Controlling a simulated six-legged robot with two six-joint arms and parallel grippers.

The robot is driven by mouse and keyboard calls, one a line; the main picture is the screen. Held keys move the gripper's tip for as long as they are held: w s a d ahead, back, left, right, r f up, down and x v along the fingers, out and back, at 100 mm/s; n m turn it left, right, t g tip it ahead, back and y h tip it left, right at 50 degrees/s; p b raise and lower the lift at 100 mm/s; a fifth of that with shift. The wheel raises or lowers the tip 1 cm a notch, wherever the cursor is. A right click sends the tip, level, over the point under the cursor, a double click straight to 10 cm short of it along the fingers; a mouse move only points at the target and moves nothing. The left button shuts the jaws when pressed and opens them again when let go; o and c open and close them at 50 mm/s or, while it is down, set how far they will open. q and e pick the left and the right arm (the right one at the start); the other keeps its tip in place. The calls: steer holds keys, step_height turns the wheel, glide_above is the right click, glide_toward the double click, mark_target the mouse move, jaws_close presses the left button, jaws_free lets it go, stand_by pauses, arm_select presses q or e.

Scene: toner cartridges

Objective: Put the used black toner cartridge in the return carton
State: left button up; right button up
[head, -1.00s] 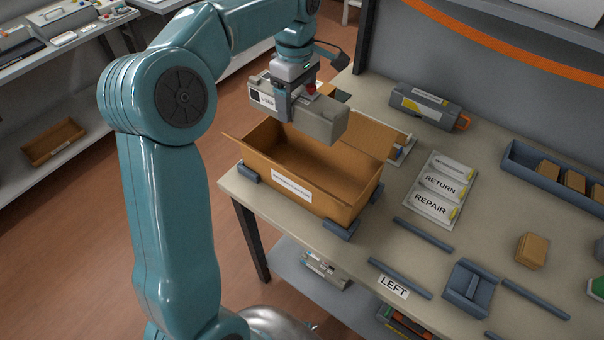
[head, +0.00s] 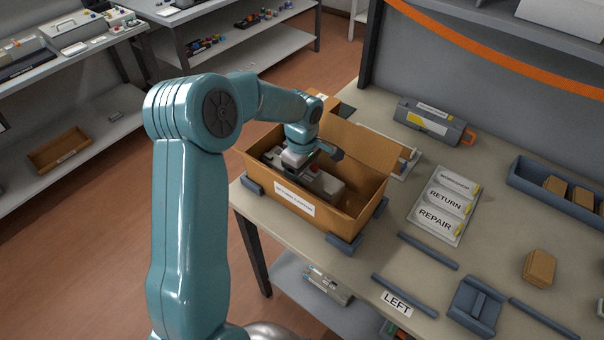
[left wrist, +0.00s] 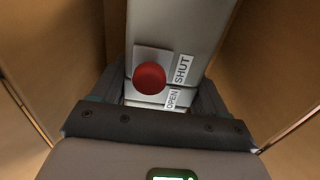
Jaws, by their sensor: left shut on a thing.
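The return carton (head: 341,218) is an open brown box with a white label, at the table's left edge in the head view. The grey toner cartridge (head: 324,187) is down inside it, below the rim. My left gripper (head: 292,165) reaches into the carton and is shut on the cartridge. In the left wrist view the cartridge (left wrist: 180,30) lies between my fingers, with a red knob (left wrist: 149,78) and SHUT and OPEN labels. Carton walls rise on both sides. Whether the cartridge touches the carton floor is hidden. My right gripper is not in view.
Dark blocks (head: 345,243) sit against the carton's base. Another grey cartridge (head: 432,122) with an orange handle lies at the back. A label board (head: 444,203) reading RETURN and REPAIR lies right of the carton. A blue tray (head: 540,181) holds brown boxes.

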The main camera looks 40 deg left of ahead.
arm_select(q)
steer(key=shift+s, duration=0.1)
steer(key=shift+f, duration=0.15)
steer(key=o, duration=1.3)
steer(key=shift+f, duration=0.1)
steer(key=shift+o, duration=0.2)
step_height(320, 180, up, 12)
steer(key=shift+r, duration=0.2)
